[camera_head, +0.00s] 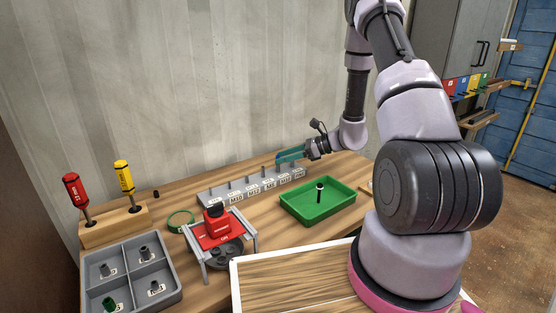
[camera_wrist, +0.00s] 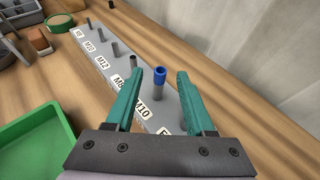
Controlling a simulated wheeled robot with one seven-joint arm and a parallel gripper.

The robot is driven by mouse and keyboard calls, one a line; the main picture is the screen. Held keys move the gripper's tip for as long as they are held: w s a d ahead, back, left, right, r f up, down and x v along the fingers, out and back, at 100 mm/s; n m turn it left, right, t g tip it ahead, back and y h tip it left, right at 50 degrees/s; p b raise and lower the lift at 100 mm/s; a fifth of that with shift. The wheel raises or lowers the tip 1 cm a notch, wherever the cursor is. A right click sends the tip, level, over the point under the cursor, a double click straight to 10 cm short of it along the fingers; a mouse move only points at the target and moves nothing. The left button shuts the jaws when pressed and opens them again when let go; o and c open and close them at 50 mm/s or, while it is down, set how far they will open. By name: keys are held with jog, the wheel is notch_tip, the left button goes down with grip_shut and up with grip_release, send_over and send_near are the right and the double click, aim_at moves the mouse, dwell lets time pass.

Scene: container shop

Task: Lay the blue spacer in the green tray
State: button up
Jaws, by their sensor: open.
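The blue spacer (camera_wrist: 160,74) is a small ring at the top of a thin grey post on the grey labelled rack (camera_wrist: 100,64); in the head view I cannot make it out. My gripper (camera_wrist: 171,76) is open, with the teal fingers apart and the spacer showing near their tips, closer to the left one. I cannot tell whether a finger touches it. In the head view my gripper (camera_head: 280,156) is at the rack's far right end. The green tray (camera_head: 299,212) stands in front of the rack; its corner is at the wrist view's left (camera_wrist: 28,142).
A black post with a pale top (camera_head: 319,191) stands in the tray. Several other posts line the rack. Left of it are a red clamp-like device (camera_head: 214,229), a green ring (camera_head: 181,221), a grey compartment tray (camera_head: 131,272) and two screwdrivers in a wooden block (camera_head: 113,226).

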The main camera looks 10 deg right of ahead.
grip_shut()
jog(key=shift+r, duration=0.1)
